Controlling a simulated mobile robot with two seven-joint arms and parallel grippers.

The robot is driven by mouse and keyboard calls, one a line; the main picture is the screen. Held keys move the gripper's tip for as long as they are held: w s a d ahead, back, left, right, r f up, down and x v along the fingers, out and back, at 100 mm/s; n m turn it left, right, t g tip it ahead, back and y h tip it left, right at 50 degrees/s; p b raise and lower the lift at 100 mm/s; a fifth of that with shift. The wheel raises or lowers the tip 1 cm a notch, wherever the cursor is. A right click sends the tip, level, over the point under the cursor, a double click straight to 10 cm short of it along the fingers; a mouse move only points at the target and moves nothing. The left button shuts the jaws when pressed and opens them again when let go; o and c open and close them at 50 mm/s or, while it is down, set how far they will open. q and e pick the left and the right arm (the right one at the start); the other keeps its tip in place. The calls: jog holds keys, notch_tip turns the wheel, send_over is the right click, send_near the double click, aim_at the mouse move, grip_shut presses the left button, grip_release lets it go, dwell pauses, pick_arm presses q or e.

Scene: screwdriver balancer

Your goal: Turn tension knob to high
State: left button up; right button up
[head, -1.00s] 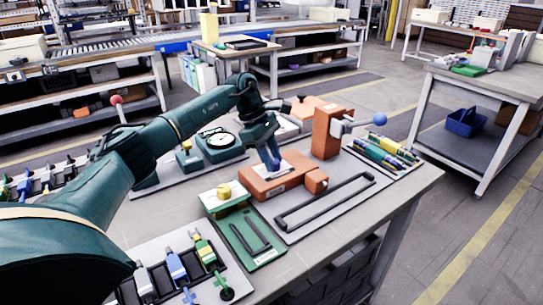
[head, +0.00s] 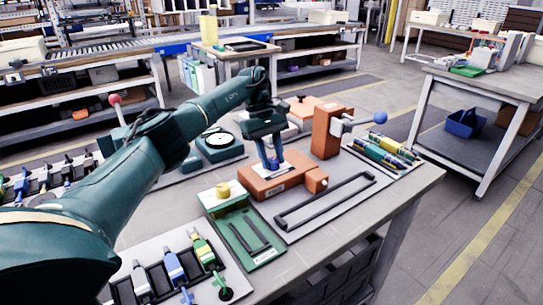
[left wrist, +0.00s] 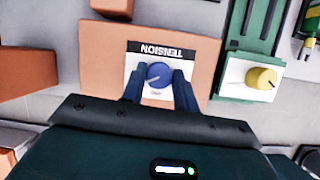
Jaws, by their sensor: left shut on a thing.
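The tension knob (left wrist: 159,75) is a round blue knob with a pale pointer line, on a white plate marked TENSION. The plate lies on top of an orange block (head: 258,187) on the workbench. In the left wrist view the label appears upside down. My left gripper (left wrist: 160,88) points down over the block, with one finger on each side of the knob, shut on it. In the head view my left gripper (head: 270,168) hides most of the knob. The exact knob setting is too small to read. My right gripper is not in view.
A taller orange block with a blue ball-ended lever (head: 379,118) stands right of the knob block. A green fixture with a yellow knob (head: 222,189) is at front left. A black handle frame (head: 325,201) lies in front. Screwdrivers lie in a tray (head: 410,157) at right.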

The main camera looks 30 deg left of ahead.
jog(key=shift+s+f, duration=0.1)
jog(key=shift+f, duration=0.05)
pick_arm(q)
jog(key=o, duration=1)
jog(key=v, duration=0.6)
jog(key=shift+d+p, duration=0.1)
jog(key=shift+p, duration=0.2)
jog(key=shift+v, duration=0.8)
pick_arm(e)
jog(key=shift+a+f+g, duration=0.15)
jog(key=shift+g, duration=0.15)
